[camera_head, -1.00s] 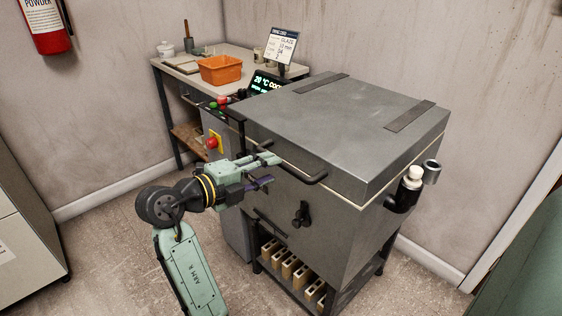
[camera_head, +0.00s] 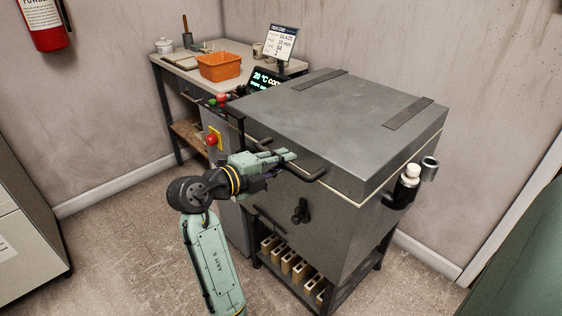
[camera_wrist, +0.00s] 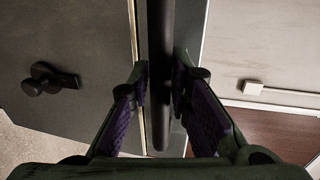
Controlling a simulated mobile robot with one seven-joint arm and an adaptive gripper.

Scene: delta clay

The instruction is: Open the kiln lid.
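The kiln (camera_head: 330,215) stands in the middle with its grey lid (camera_head: 345,120) down flat on the body. The lid's dark bar handle (camera_head: 316,176) runs along its front edge; it also shows as an upright dark bar in the wrist view (camera_wrist: 161,30). My gripper (camera_head: 288,156) is at this handle, in front of the kiln. In the wrist view the fingers of my gripper (camera_wrist: 160,88) are open, one on each side of the bar, with narrow gaps beside it. The latch knob (camera_head: 301,211) is on the kiln front, below the handle; it shows at left in the wrist view (camera_wrist: 48,79).
A workbench (camera_head: 165,68) with an orange bin (camera_head: 219,66) stands behind at left. A lit display (camera_head: 264,78) and a red button (camera_head: 212,139) are at the kiln's left. A pipe fitting (camera_head: 404,186) sticks out at right. Floor is clear in front at left.

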